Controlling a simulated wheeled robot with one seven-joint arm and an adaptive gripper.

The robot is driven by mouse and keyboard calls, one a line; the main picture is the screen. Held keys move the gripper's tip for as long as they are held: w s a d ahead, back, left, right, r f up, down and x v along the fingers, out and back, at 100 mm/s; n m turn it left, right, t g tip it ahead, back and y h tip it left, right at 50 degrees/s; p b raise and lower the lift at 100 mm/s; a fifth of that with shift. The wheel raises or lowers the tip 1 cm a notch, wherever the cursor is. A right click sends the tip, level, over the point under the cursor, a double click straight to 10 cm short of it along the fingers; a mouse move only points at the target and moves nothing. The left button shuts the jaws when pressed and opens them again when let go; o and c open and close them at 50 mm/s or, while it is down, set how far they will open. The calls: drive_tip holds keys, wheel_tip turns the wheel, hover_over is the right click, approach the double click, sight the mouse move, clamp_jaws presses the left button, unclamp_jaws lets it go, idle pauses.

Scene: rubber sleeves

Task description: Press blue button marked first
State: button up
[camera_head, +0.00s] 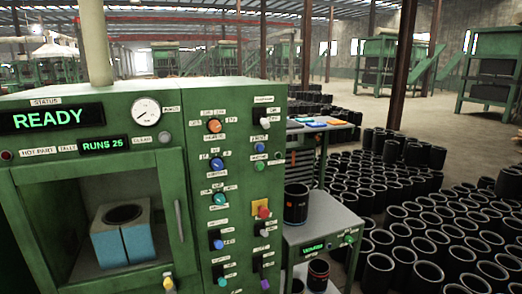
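A green machine panel (238,190) fills the left and middle of the head view. On it are a blue knob (217,164) and, to its right, a small round blue button (260,147) above a green button (260,166). A blue-tipped switch (217,243) sits lower on the panel. Small white labels lie around the controls, too small to read, so I cannot tell which one is marked first. My gripper is not in view.
A blue block (122,245) sits in the machine's chamber. A side table (325,222) bears a black sleeve (296,203). Many black sleeves (400,215) crowd the floor at right.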

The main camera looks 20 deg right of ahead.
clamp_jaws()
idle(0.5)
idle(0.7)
